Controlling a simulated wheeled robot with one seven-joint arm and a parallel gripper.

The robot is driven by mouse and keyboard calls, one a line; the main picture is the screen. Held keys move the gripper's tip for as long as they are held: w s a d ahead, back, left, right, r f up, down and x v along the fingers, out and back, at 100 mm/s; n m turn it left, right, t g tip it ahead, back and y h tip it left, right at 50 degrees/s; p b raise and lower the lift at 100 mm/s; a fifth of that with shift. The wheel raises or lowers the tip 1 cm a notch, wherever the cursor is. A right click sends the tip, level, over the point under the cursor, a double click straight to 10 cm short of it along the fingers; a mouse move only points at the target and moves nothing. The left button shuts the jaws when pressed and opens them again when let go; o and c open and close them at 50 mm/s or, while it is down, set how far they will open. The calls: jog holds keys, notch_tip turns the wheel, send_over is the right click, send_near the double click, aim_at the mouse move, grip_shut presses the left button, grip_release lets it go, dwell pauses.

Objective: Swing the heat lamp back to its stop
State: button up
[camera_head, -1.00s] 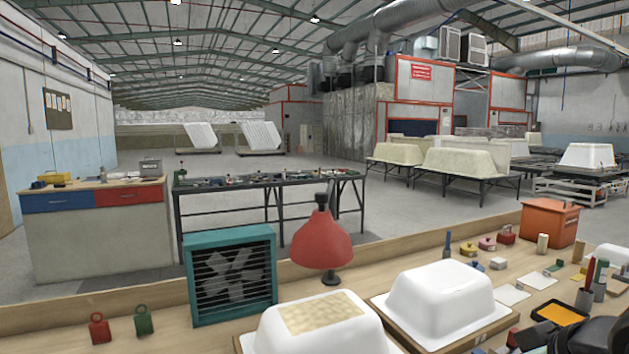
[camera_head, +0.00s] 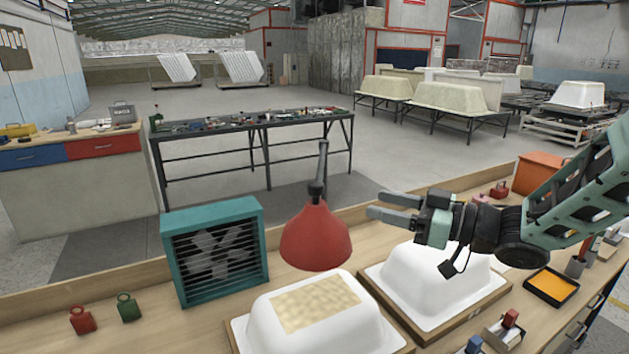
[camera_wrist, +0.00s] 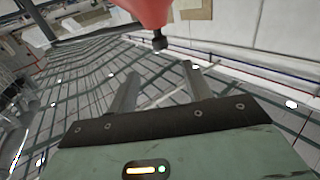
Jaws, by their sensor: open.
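The heat lamp has a red bell-shaped shade (camera_head: 316,238) under a dark stem (camera_head: 319,182). In the head view the shade appears just behind and above the left white tub shell (camera_head: 285,335), which carries a tan mat patch (camera_head: 315,302). My gripper (camera_head: 376,205) is open and empty, its fingers pointing left toward the lamp, to the right of the shade and apart from it. In the wrist view the red shade (camera_wrist: 142,10) and a dark knob (camera_wrist: 160,41) by it show beyond the open fingers (camera_wrist: 160,72). The lamp's stop cannot be made out.
A teal fan box (camera_head: 214,252) stands left of the lamp. A second white shell (camera_head: 430,285) sits under my arm. Red (camera_head: 82,320) and green (camera_head: 128,308) weights stand at the left. An orange tray (camera_head: 552,287) and small items crowd the right. A low ledge runs along the bench's back.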

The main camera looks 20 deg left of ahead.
aim_at(323, 189)
jog(key=a+p, duration=0.1)
jog(key=a, duration=0.3)
jog(key=w+a+p, duration=0.1)
jog(key=a+p, duration=0.1)
jog(key=a, duration=0.2)
jog(key=a+p, duration=0.2)
jog(key=a, duration=0.3)
jog(key=shift+w+r, duration=0.15)
jog(key=shift+w, duration=0.1)
jog(key=shift+w+a, duration=0.1)
jog(key=shift+a, duration=0.55)
grip_shut()
jog(key=shift+d, duration=0.1)
